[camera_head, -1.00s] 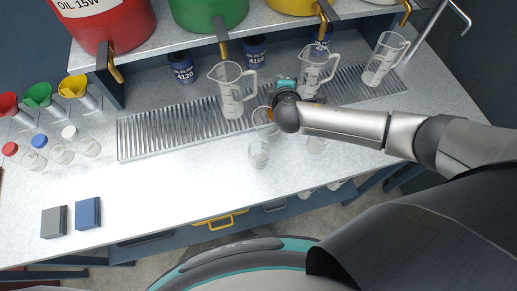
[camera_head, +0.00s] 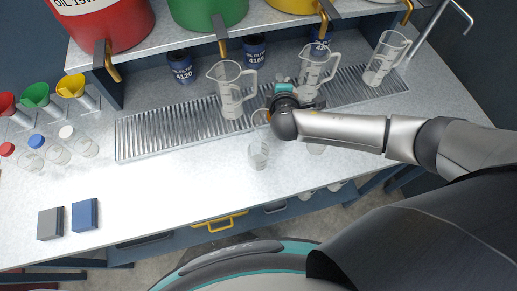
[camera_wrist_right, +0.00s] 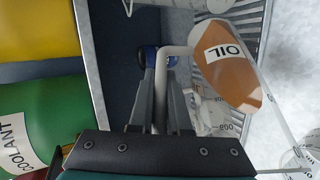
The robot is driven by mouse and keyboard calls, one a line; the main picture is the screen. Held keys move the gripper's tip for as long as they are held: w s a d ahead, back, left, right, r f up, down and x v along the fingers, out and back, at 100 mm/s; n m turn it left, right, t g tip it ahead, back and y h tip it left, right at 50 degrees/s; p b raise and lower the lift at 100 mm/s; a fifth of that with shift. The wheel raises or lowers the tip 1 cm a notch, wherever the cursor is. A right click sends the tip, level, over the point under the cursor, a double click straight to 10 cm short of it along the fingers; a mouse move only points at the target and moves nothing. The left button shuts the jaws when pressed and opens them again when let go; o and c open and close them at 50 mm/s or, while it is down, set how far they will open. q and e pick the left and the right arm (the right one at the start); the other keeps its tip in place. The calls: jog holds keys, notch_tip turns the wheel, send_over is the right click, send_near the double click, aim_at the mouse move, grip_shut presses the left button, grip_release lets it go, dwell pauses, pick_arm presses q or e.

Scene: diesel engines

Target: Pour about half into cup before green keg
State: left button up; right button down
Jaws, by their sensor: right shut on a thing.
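My right gripper (camera_wrist_right: 162,105) is shut on the handle of a clear jug labelled OIL (camera_wrist_right: 228,52), which holds brown liquid. In the head view this jug (camera_head: 261,117) is mostly hidden by my right gripper (camera_head: 284,92). It is above the front edge of the grate, behind and slightly right of a clear cup (camera_head: 258,155). That cup stands on the bench in front of the green keg (camera_head: 207,14) and a bit to the right. I cannot tell its contents. The green keg, marked COOLANT, also shows in the wrist view (camera_wrist_right: 35,112). My left gripper is out of view.
Clear measuring jugs (camera_head: 230,90) stand on the metal grate (camera_head: 160,135) close to the gripper. Another cup (camera_head: 316,149) is partly behind my arm. Oil filters (camera_head: 181,66) stand under the keg shelf. Blue and grey boxes (camera_head: 85,214) lie front left. The bench's front middle is clear.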

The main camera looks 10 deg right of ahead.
jog(key=shift+s+a+r+t+h+b, duration=0.15)
jog(key=shift+s+a+t+h+b, duration=0.25)
jog(key=shift+t+b, duration=0.25)
dwell(0.8)
jog(key=shift+s+a+r+n+t+h, duration=0.35)
jog(key=shift+s+a+r+t, duration=0.2)
jog(key=shift+s+a+r, duration=0.3)
dwell(3.2)
